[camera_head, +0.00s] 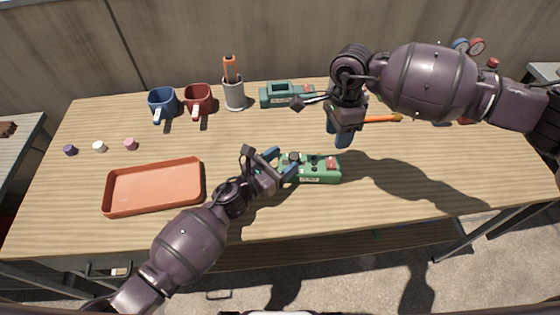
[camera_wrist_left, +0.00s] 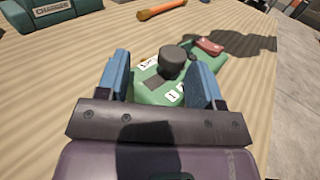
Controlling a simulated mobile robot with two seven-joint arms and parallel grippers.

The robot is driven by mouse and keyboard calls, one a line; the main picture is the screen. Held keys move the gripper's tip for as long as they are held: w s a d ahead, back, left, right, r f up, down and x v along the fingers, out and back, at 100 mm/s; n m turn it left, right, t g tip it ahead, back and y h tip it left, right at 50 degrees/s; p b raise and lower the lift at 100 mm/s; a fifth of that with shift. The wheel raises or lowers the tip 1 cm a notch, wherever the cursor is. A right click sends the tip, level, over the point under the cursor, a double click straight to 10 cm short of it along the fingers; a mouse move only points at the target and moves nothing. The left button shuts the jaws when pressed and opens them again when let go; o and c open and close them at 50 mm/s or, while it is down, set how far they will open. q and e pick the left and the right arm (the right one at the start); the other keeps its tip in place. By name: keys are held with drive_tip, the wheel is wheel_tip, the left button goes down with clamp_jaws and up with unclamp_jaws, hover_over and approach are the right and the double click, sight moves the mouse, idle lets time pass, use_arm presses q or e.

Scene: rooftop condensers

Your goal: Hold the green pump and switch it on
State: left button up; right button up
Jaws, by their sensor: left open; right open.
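The green pump (camera_head: 318,171) lies on the wooden table right of centre, with a dark knob and a red switch (camera_head: 331,163) on top. My left gripper (camera_head: 284,163) is open at the pump's left end. In the left wrist view the pump (camera_wrist_left: 150,92) lies between the two blue fingers (camera_wrist_left: 158,80), with its dark knob (camera_wrist_left: 172,62) just beyond them and the red switch (camera_wrist_left: 209,46) at the far end. Whether the fingers touch the pump I cannot tell. My right gripper (camera_head: 338,134) is open and empty, above and behind the pump, pointing down.
A green charger (camera_head: 275,97) stands at the back, also in the left wrist view (camera_wrist_left: 25,18). An orange-handled tool (camera_head: 380,119) lies behind my right gripper.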

use_arm(q)
clamp_jaws()
idle(1.1)
drive_tip(key=c, duration=0.6)
unclamp_jaws()
drive_tip(key=v, duration=1.1)
drive_tip(key=shift+w, duration=0.1)
